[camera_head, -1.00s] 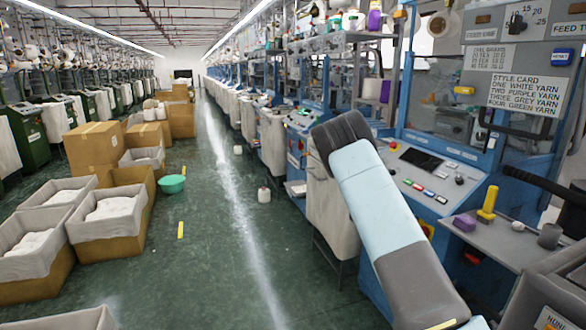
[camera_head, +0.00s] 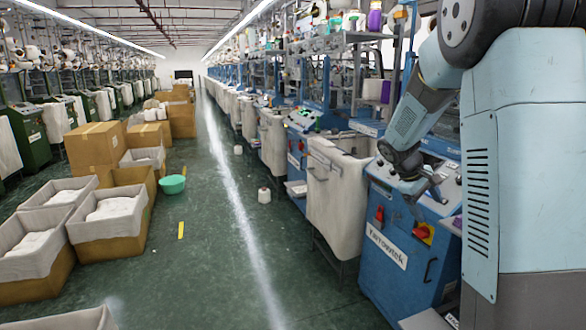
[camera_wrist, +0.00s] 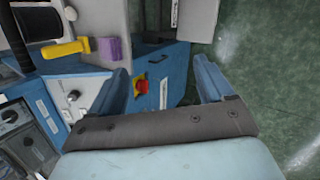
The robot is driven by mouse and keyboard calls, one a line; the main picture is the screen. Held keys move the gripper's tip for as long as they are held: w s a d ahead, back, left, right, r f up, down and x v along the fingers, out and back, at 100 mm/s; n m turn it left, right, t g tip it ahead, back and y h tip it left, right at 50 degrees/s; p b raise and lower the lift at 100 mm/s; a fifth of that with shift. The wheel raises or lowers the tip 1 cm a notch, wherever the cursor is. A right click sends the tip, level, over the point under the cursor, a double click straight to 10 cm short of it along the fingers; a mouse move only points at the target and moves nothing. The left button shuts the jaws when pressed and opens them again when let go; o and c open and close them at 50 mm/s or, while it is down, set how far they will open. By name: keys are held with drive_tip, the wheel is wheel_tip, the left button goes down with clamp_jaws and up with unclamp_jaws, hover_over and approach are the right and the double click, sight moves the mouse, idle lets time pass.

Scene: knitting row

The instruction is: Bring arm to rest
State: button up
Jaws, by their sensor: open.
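A fabric bin (camera_head: 335,195) stands beside the machine. A yellow-handled tool (camera_wrist: 65,49) and a purple block (camera_wrist: 109,48) lie on a side surface. The aisle floor (camera_head: 215,270) between is mostly clear.

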drive_tip(key=s+a+r+m+t+y, duration=0.1)
drive_tip(key=s+a+r, duration=0.3)
drive_tip(key=s, duration=0.5)
drive_tip(key=s+a+r+m+t+y, duration=0.2)
drive_tip(key=s+a+r+y, duration=0.1)
drive_tip(key=s, duration=0.7)
drive_tip(key=s+a+r+m+t+y, duration=0.2)
drive_tip(key=s+a+r, duration=0.2)
drive_tip(key=s+a, duration=0.3)
drive_tip(key=s, duration=0.3)
drive_tip(key=shift+s+r+m, duration=0.2)
drive_tip(key=shift+r+m, duration=0.1)
drive_tip(key=shift+r, duration=0.1)
